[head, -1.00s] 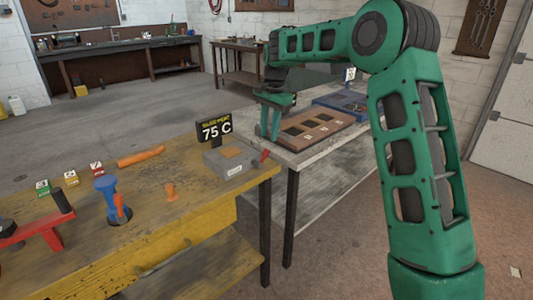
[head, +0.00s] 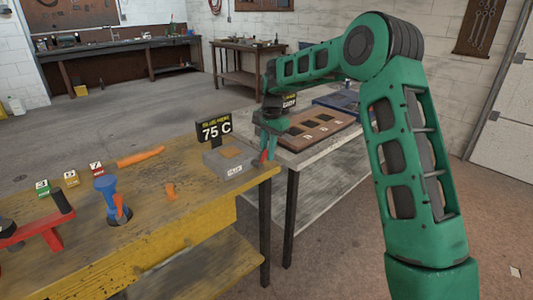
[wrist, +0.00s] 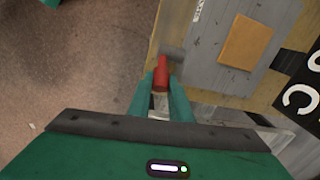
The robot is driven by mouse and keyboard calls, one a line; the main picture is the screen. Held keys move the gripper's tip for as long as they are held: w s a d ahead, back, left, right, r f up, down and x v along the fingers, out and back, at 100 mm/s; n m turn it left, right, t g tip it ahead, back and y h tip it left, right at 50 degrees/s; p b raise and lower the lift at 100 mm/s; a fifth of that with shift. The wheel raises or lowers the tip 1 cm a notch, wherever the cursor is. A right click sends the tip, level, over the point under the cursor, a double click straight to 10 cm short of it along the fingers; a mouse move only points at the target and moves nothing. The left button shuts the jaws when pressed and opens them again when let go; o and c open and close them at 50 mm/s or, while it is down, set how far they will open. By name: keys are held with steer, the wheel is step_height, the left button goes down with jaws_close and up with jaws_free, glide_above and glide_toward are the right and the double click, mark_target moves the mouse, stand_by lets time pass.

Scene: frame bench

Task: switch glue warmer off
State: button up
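The glue warmer (head: 231,168) is a grey box with an orange patch on top, near the right end of the yellow bench. Its sign (head: 214,131) reads 75 C. A red lever (head: 264,156) sticks out at its right side, and in the wrist view the lever (wrist: 162,72) lies between my fingertips. My gripper (head: 267,152) points down at this lever, with one finger on each side. The fingers stand apart around it; whether they touch it is hard to tell. The wrist view shows my gripper (wrist: 161,82) close to the box's edge.
A grey table (head: 300,160) with a brown board (head: 318,130) and a blue tray (head: 343,101) stands just behind my gripper.

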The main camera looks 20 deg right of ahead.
mark_target(258, 162)
jaws_close()
steer(key=shift+a+r, duration=0.1)
steer(key=a+t+h, duration=0.1)
steer(key=r+h, duration=0.1)
steer(key=h, duration=0.1)
steer(key=shift+s+a+t, duration=0.35)
steer(key=shift+a+t, duration=0.05)
steer(key=a+t+h, duration=0.1)
steer(key=h, duration=0.1)
steer(key=s+a+h, duration=0.1)
steer(key=shift+r+n+t+h, duration=0.15)
steer(key=shift+n+t+h, duration=0.15)
steer(key=shift+t+h, duration=0.1)
steer(key=h, duration=0.1)
steer(key=a+t+h, duration=0.1)
steer(key=s+a+t+h, duration=0.1)
steer(key=h, duration=0.1)
steer(key=shift+f, duration=0.25)
steer(key=shift+s+a+f+t+h, duration=0.3)
steer(key=shift+t+h, duration=0.2)
steer(key=shift+h, duration=0.25)
steer(key=shift+s+a+f+t+h, duration=0.1)
steer(key=shift+a+f+t+h, duration=0.1)
steer(key=shift+a+t+h, duration=0.4)
steer(key=shift+d+h, duration=0.15)
steer(key=shift+h, duration=0.1)
steer(key=shift+f+n, duration=0.1)
steer(key=shift+n, duration=0.2)
